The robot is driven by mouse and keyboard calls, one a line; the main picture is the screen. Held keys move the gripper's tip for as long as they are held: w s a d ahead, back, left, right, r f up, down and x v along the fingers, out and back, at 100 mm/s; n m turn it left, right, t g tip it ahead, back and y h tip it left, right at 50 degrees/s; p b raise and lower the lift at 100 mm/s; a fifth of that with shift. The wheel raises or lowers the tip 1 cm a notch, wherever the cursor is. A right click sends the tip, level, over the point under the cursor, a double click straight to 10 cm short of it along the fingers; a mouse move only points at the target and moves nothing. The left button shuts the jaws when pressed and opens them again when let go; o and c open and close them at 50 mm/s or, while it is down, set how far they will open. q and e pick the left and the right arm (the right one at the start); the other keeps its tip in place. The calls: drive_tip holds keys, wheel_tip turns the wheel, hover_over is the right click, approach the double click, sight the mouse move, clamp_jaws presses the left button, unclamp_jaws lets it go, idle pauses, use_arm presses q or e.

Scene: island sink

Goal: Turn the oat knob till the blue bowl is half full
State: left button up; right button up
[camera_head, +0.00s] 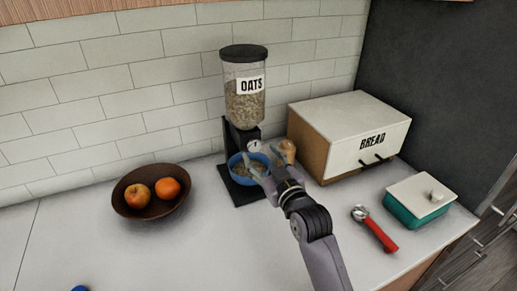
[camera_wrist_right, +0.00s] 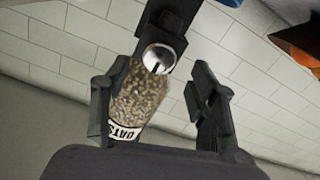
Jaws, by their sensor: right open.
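The oat dispenser (camera_head: 245,100), a clear jar of oats with a black lid and stand, is against the tiled wall. Its silver knob (camera_head: 254,146) is on the front below the jar; in the right wrist view the knob (camera_wrist_right: 158,58) appears between the fingers. The blue bowl (camera_head: 236,171) sits on the dispenser's black base, with some oats inside; my gripper partly covers it, so the level is unclear. My right gripper (camera_head: 265,170) is open in front of the dispenser, its fingers apart near the bowl and knob. My left gripper is not in view.
A wooden fruit bowl (camera_head: 128,205) is at left. A small tan object (camera_head: 288,149) stands beside the dispenser, close to my right gripper. The bread box (camera_head: 310,115), a red-handled tool (camera_head: 378,232) and a teal lidded container (camera_head: 418,211) are at right. The front-left counter is mostly clear.

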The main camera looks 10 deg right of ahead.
sight(255, 147)
drive_tip(key=shift+w+a, duration=0.15)
drive_tip(key=shift+w, duration=0.6)
drive_tip(key=shift+w+a, duration=0.1)
drive_tip(key=shift+w, duration=0.65)
drive_tip(key=shift+c, duration=0.5)
drive_tip(key=c, duration=1.1)
